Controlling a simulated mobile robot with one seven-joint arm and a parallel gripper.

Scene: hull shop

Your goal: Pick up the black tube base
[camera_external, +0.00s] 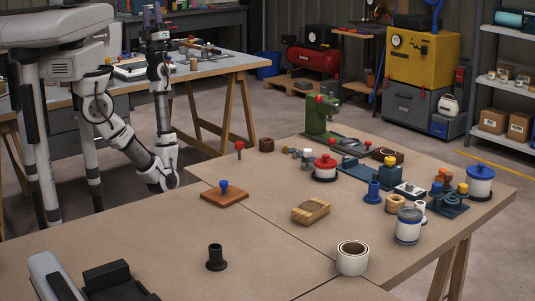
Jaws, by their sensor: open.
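The black tube base (216,258) stands upright on the near part of the brown table. It has a round flange at the bottom and a narrower tube above it. Nothing touches it. My gripper (153,15) is at the upper left, pointing up at the end of my raised arm, far from the black tube base. Its two fingers are apart and nothing shows between them.
A wooden block (311,211), a tape roll (352,259) and a blue-knobbed brown plate (224,195) lie on the brown table (150,236). Several parts crowd its far right. A black block (108,279) is at the near left. Space around the tube base is clear.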

